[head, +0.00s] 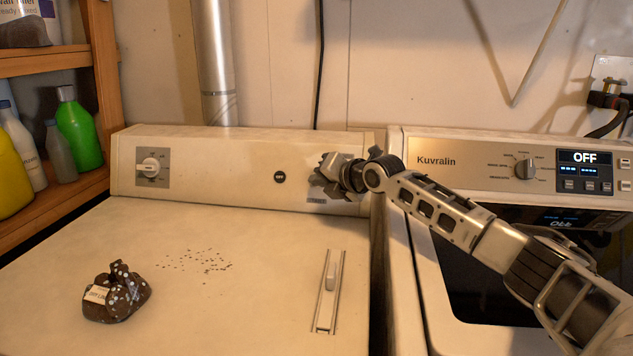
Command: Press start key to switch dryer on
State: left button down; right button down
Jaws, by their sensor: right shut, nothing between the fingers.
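My right gripper (326,179) is shut and empty, with its fingers at the right part of the back panel (220,170) of the left white machine. I cannot tell whether it touches the panel. A small grey label (316,200) shows just below the fingers; whatever lies behind them is hidden. The panel also has a round dark button (279,177) left of the gripper and a dial (151,167) farther left. The right machine (436,161), marked Kuvralin, has a knob (525,168), a display (585,158) reading OFF and small keys (588,185) below it. My left gripper is not in view.
A dark patterned bundle (117,293) and scattered dark bits (200,261) lie on the left machine's top. A narrow slider strip (328,290) lies at its right. Shelves with bottles (78,130) stand at left. A metal duct (214,60) runs up the wall.

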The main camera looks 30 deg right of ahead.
jog(key=shift+w+d+f+b, duration=0.2)
jog(key=shift+w+d+b, duration=0.1)
jog(key=shift+w+b, duration=0.15)
dwell(0.6)
dwell(0.4)
jog(key=shift+s+a+r+p, duration=0.3)
jog(key=shift+s+a+p, duration=0.25)
jog(key=shift+p, duration=0.35)
jog(key=shift+d, duration=0.1)
jog(key=s+a+p, duration=0.1)
jog(key=s+a+r+p, duration=0.1)
jog(key=p, duration=0.1)
jog(key=s+p, duration=0.1)
jog(key=s, duration=0.1)
jog(key=shift+a+r+p, duration=0.35)
jog(key=shift+a+r, duration=0.05)
jog(key=shift+f, duration=0.1)
